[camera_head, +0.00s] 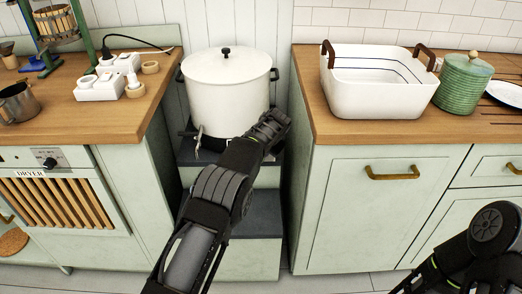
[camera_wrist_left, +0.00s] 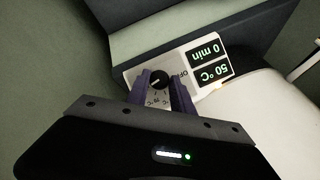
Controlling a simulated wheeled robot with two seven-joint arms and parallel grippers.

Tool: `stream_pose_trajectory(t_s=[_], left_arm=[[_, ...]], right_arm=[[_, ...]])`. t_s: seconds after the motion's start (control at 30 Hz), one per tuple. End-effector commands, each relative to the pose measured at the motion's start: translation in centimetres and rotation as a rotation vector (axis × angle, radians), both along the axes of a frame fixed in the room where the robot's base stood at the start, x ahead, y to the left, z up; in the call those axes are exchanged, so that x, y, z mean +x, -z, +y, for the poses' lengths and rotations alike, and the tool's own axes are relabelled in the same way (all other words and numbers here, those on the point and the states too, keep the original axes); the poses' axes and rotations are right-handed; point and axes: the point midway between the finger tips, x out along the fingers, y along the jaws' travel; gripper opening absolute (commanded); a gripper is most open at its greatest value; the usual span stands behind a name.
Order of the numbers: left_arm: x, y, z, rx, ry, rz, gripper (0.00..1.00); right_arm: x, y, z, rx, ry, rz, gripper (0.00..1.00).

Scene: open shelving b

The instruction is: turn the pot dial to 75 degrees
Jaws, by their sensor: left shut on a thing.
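The large white pot (camera_head: 226,98) with a black-knobbed lid stands in the gap between the two counters. In the left wrist view, its white control panel (camera_wrist_left: 198,88) shows a black dial (camera_wrist_left: 157,80) and a display (camera_wrist_left: 211,60) reading 50 °C and 0 min, upside down. My left gripper (camera_wrist_left: 161,88) is shut on the dial, with one purple finger on each side of it. In the head view my left forearm and wrist reach to the pot's lower right, and the fingers and dial are hidden. My right gripper is out of view.
Wooden counters stand close on both sides of the pot. The left one holds white sockets (camera_head: 100,86) and a metal mug (camera_head: 17,103). The right one holds a white basket (camera_head: 375,95) and a green jar (camera_head: 463,85). A small tap (camera_head: 198,140) sticks out at the pot's lower left.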

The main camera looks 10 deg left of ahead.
Motion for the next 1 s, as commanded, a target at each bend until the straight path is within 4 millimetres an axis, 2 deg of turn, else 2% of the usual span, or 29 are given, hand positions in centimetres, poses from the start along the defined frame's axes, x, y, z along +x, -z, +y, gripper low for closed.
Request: stream_pose_trajectory(t_s=[0.3,0.33,0.57,0.87,1.0], left_arm=[[0.0,0.1,-0.1,0.000,0.004,0.003,0.00],[0.0,0.1,-0.1,0.000,0.004,0.003,0.29],[0.0,0.1,-0.1,0.001,0.002,0.002,0.48],[-0.1,-0.1,-0.1,0.001,0.002,0.001,0.49],[-0.5,-0.9,-0.3,0.001,0.002,0.001,0.49]], right_arm=[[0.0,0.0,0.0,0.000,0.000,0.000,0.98],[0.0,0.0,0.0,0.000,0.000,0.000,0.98],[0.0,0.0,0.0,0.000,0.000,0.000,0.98],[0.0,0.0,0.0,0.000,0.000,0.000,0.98],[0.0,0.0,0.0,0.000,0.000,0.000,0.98]])
